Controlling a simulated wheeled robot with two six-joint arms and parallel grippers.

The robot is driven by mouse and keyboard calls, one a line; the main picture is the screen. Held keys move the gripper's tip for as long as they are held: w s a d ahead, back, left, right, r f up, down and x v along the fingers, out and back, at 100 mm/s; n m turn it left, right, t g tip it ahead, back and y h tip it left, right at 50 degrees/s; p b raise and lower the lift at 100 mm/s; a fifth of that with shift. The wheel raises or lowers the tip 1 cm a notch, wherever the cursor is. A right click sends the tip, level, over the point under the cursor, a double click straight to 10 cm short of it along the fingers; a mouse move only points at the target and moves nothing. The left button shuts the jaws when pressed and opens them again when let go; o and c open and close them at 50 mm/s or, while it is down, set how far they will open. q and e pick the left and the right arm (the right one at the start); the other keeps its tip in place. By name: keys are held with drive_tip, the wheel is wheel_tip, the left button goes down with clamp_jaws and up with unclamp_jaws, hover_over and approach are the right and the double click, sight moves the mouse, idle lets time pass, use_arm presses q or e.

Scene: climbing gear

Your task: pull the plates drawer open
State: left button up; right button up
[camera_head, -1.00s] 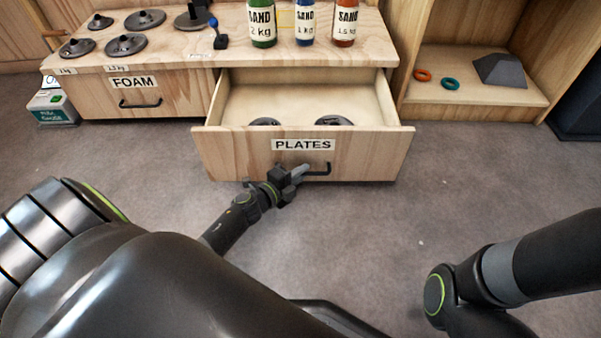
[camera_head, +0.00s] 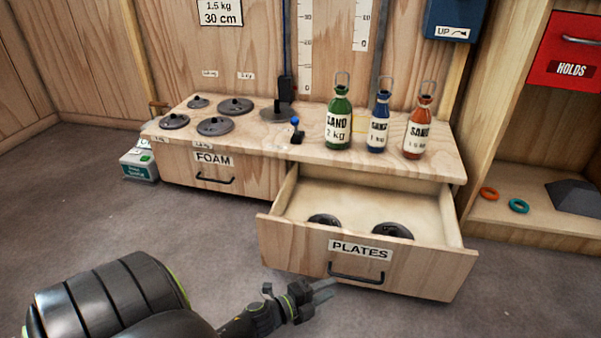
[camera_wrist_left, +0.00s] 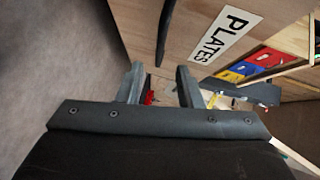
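The plates drawer (camera_head: 290,248) stands pulled out from the wooden bench, with two dark round plates (camera_head: 392,230) visible inside. Its front has a PLATES label and a black bar handle (camera_head: 357,276). My left gripper (camera_head: 328,290) is in front of the drawer, just left of and below the handle. In the left wrist view its two fingers (camera_wrist_left: 160,85) are apart with nothing held between them. The dark handle (camera_wrist_left: 164,35) shows there beyond the fingertips, beside the PLATES label (camera_wrist_left: 225,36). My right gripper is out of view.
The closed FOAM drawer (camera_head: 225,178) is left of the plates drawer. Green (camera_head: 339,120), blue (camera_head: 378,125) and red (camera_head: 418,130) sand bottles stand on the bench top (camera_head: 300,155). A shelf (camera_head: 500,215) with rings is at right. Floor in front is clear.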

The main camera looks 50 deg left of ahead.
use_arm(q)
drive_tip(key=p+v, duration=0.1)
drive_tip(key=v, duration=0.7)
drive_tip(key=shift+p, duration=0.3)
